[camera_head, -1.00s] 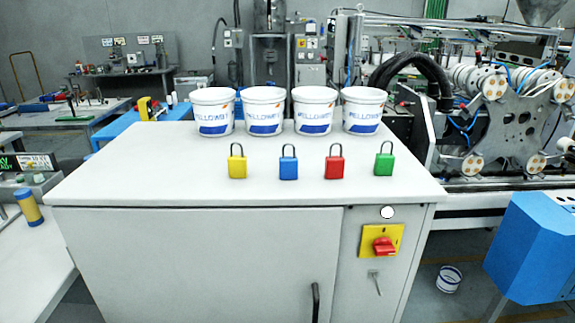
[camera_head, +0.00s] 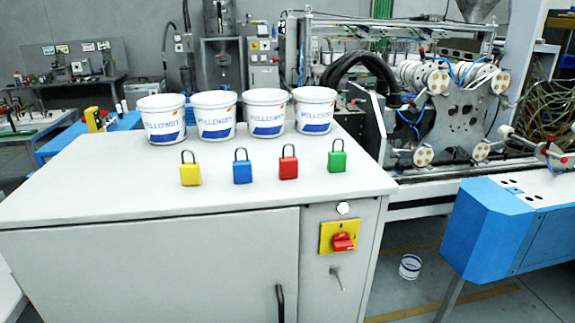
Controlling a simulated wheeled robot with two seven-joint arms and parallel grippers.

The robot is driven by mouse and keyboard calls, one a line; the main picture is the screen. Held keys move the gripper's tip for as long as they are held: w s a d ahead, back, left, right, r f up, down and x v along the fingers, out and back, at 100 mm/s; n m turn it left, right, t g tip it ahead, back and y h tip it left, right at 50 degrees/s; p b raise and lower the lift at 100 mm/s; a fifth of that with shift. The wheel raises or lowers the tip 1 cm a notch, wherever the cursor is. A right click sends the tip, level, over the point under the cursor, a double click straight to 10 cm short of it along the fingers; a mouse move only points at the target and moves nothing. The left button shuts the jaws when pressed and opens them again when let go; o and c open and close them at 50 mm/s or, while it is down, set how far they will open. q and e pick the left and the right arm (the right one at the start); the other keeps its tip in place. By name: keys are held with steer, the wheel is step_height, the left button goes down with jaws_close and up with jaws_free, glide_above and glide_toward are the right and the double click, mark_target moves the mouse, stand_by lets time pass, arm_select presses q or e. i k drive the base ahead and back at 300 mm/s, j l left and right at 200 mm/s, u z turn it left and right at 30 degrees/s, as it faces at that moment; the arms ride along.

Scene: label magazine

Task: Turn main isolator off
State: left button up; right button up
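The main isolator is a red rotary handle (camera_head: 343,242) on a yellow plate (camera_head: 327,237). It is on the front of the grey cabinet (camera_head: 150,260), at the upper part of the narrow right-hand panel. The handle looks roughly horizontal, slightly tilted; its exact setting is too small to read. A white round spot (camera_head: 343,208) is above the plate, and a key-like metal latch (camera_head: 337,277) is below it. Neither of my grippers is in view.
On the cabinet top stand yellow (camera_head: 190,174), blue (camera_head: 242,172), red (camera_head: 288,168) and green (camera_head: 337,161) padlocks, with several white buckets (camera_head: 214,118) behind. A blue machine housing (camera_head: 490,225) stands at right. A small white bucket (camera_head: 410,266) sits on the floor between.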

mark_target(340, 242)
steer(key=l+u, duration=0.25)
steer(key=u, duration=0.15)
steer(key=k+l+u, duration=0.15)
steer(key=u, duration=0.2)
steer(key=k+l+u, duration=0.2)
steer(key=l, duration=0.3)
steer(key=k+l+u, duration=0.2)
steer(key=k+l, duration=1.1)
steer(key=i+l+u, duration=0.05)
steer(key=l, duration=0.05)
